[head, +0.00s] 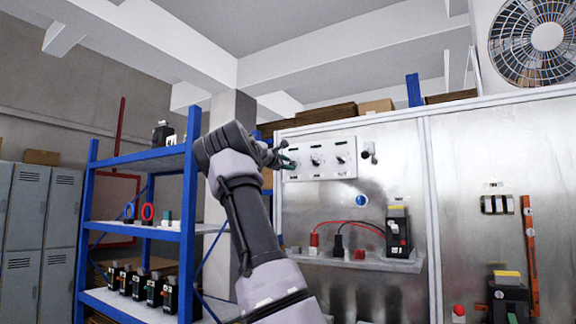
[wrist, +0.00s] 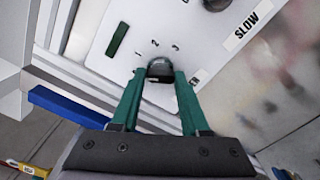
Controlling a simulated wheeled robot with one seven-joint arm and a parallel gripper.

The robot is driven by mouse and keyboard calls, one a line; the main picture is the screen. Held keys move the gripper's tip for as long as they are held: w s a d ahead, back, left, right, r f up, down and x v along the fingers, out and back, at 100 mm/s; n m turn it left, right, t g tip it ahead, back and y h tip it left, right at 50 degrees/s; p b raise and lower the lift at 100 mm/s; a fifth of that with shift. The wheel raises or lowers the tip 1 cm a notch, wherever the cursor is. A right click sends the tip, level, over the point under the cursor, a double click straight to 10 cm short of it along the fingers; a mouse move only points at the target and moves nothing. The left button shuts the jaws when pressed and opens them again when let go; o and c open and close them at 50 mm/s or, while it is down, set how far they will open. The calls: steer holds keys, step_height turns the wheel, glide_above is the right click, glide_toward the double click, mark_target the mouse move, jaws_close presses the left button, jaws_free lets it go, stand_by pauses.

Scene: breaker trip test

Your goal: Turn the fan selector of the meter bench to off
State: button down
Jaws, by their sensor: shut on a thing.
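A white panel (head: 319,158) on the upper left of the metal meter bench carries three dark selector knobs in a row. My gripper (head: 288,160) is at the leftmost knob and hides most of it in the head view. In the wrist view, the green fingers of my gripper (wrist: 163,76) are closed on the two sides of this dark knob (wrist: 159,67). The numbers 1, 2 and 3 stand around it. Its pointer and its name label cannot be made out, so its setting is unclear. The neighbouring knob (wrist: 215,4) has a label reading SLOW beside it.
A blue shelf rack (head: 150,158) with several devices stands left of my arm. Below the panel, a ledge (head: 365,263) holds red and black leads and a breaker (head: 398,235). A large fan (head: 546,38) sits at the upper right.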

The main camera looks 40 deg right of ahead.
steer(key=shift+n, duration=1.5)
steer(key=shift+c, duration=2)
jaws_free()
steer(key=shift+a, duration=0.1)
steer(key=v, duration=1)
steer(key=shift+s+a, duration=0.15)
steer(key=shift+a, duration=0.1)
steer(key=shift+f, duration=0.1)
